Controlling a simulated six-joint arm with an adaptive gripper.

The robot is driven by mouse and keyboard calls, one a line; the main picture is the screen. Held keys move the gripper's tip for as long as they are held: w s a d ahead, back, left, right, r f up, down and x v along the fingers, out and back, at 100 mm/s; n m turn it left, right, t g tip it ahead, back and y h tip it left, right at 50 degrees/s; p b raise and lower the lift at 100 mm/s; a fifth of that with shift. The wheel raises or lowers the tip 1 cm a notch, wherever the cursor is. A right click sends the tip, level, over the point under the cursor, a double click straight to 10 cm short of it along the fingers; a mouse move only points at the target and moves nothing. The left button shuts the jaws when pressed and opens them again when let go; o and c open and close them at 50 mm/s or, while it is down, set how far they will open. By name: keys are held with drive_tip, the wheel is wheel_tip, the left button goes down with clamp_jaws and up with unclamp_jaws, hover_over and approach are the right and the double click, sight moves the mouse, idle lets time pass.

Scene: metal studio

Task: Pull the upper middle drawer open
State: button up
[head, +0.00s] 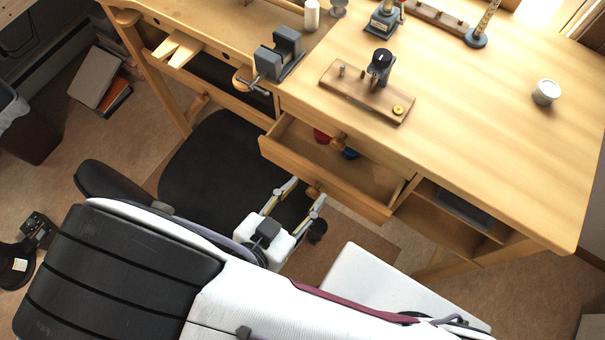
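A wooden drawer (355,194) in the bench's middle stands partly pulled out. Its inside shows, with red and blue items (350,154) at the back. A round wooden knob (313,190) is on its front. Another knob (338,143) shows above and behind it, just under the bench top, on what looks like a shut front. I cannot tell for sure which of these fronts is the upper middle drawer. My gripper (307,189) is open, its two fingers apart, with the tips near the pulled-out drawer's knob. Whether they touch it cannot be told.
The wooden bench top (500,140) holds a grey vise (278,54), a wooden board with a black-topped tool (365,90) and a white cup (546,92). An open shelf (450,215) is right of the drawer. A black chair seat (220,170) stands left of my gripper.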

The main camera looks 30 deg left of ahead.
drive_tip(key=shift+r, duration=0.7)
drive_tip(key=shift+w, duration=0.1)
